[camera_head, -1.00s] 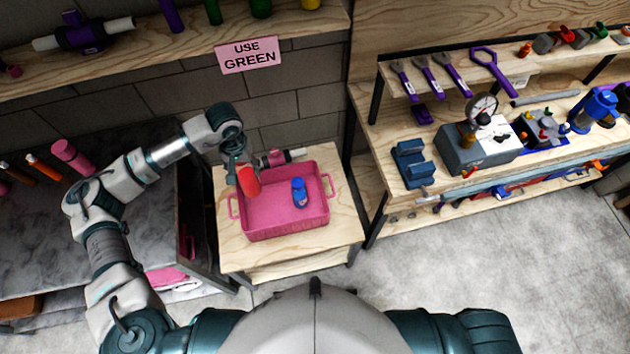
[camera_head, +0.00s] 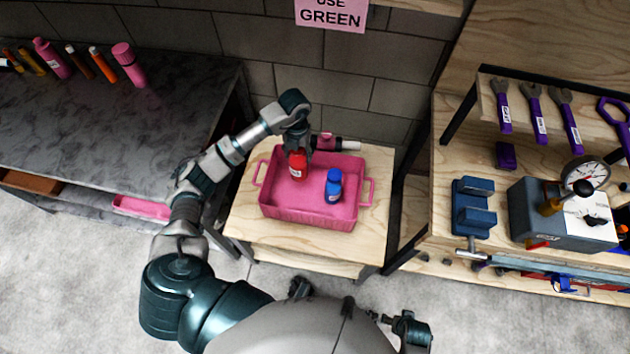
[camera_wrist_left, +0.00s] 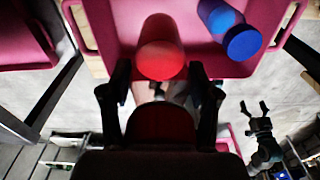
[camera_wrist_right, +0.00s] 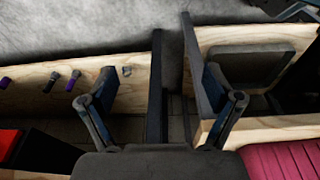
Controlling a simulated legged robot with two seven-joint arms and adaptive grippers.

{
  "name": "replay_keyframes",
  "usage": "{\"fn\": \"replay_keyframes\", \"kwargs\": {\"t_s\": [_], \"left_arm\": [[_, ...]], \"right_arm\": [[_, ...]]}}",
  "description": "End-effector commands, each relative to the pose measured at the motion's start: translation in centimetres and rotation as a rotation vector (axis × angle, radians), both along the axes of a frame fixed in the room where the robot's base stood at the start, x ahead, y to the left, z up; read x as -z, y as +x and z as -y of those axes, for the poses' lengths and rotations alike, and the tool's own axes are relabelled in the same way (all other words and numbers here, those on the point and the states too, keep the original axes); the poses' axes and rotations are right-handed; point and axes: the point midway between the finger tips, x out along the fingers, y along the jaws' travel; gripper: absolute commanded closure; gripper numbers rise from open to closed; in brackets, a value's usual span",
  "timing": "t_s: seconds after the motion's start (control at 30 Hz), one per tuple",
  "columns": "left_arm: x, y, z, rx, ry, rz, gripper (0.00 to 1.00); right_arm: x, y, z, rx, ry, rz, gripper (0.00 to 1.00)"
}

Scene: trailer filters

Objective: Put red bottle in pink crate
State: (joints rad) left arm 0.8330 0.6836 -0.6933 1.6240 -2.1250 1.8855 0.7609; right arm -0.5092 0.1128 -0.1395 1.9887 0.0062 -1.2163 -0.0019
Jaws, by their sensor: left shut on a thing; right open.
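The red bottle (camera_head: 298,166) is upright inside the walls of the pink crate (camera_head: 308,214), near its left back part. I cannot tell whether its base touches the crate floor. My left gripper (camera_head: 297,149) is shut on the bottle's top from above. In the left wrist view the red bottle (camera_wrist_left: 161,50) extends from between the fingers, over the pink crate floor (camera_wrist_left: 120,25). My right gripper (camera_wrist_right: 158,85) is open and empty in the right wrist view, away from the crate.
A blue bottle (camera_head: 333,187) stands in the crate, right of the red one. The crate is on a small wooden table (camera_head: 262,238). A pink and black item (camera_head: 335,143) lies behind the crate. A dark workbench (camera_head: 150,110) is left; tool shelves (camera_head: 440,220) are right.

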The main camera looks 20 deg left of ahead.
Motion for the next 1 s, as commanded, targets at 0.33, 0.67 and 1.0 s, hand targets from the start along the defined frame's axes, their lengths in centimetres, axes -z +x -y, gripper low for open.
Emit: {"fn": "replay_keyframes", "kwargs": {"t_s": [0.33, 0.67, 1.0], "left_arm": [[4.9, -0.6, -2.5, -0.535, -0.006, -0.009, 1.00], [10.2, -0.6, -2.5, -0.543, -0.004, -0.007, 1.00], [14.0, -0.6, -2.4, -0.542, -0.005, -0.006, 1.00]], "right_arm": [[-4.4, 0.0, 0.0, 0.005, -0.001, 0.011, 0.10], [-7.5, -0.4, 0.2, 0.008, 0.000, 0.018, 0.10], [-9.9, -1.1, 0.3, 0.010, 0.000, 0.025, 0.10]]}}
